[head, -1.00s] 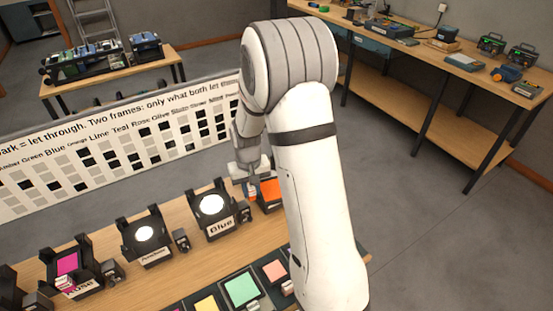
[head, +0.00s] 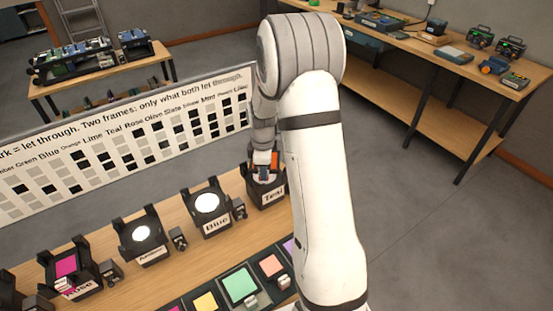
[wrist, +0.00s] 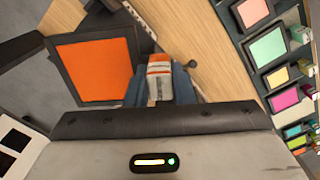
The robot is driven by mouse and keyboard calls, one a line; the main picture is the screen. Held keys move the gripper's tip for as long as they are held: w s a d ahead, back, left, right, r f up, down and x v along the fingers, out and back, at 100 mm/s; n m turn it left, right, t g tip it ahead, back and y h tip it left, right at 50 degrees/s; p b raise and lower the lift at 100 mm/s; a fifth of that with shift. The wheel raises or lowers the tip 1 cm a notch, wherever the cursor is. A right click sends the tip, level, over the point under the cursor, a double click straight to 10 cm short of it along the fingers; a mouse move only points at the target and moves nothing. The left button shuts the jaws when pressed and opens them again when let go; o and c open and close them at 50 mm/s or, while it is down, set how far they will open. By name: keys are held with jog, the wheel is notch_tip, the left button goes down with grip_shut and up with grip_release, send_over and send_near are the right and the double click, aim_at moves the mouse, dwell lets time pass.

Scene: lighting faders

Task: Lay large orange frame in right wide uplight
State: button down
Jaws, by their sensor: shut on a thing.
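The large orange frame (wrist: 95,70) has a dark rim and an orange sheet, seen broad side on in the wrist view. My gripper (wrist: 160,82) is shut on its orange-and-white tab. In the head view my gripper (head: 263,168) is over the rightmost uplight, a black lamp labelled Teal (head: 272,196). My arm hides some of that uplight. I cannot tell whether the frame touches it.
Uplights labelled Blue (head: 211,222) and others stand in a row to the left. A dark tray (head: 215,287) with several coloured frames lies along the front. A chart board (head: 120,140) stands behind the row. My arm covers the bench's right end.

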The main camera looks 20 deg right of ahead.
aim_at(275, 171)
jog(key=d+n, duration=0.1)
jog(key=n, duration=0.1)
jog(key=d+n, duration=0.1)
jog(key=n, duration=0.1)
jog(key=d+r+n, duration=0.1)
jog(key=d+n, duration=0.1)
jog(key=n, duration=0.1)
jog(key=shift+w+p, duration=0.35)
jog(key=shift+w, duration=0.05)
jog(key=shift+f+b, duration=1.25)
jog(key=shift+f, duration=0.9)
jog(key=shift+f+b, duration=0.7)
jog(key=shift+d+f+b, duration=0.15)
jog(key=shift+f+b, duration=0.95)
jog(key=shift+f, duration=0.2)
jog(key=c, duration=1.2)
grip_release()
jog(key=shift+o, duration=0.2)
jog(key=shift+s, duration=0.1)
notch_tip(275, 171, up, 7)
jog(key=shift+r+b, duration=0.15)
jog(key=shift+b, duration=0.4)
notch_tip(275, 171, up, 8)
jog(key=p, duration=0.4)
jog(key=shift+f, duration=0.25)
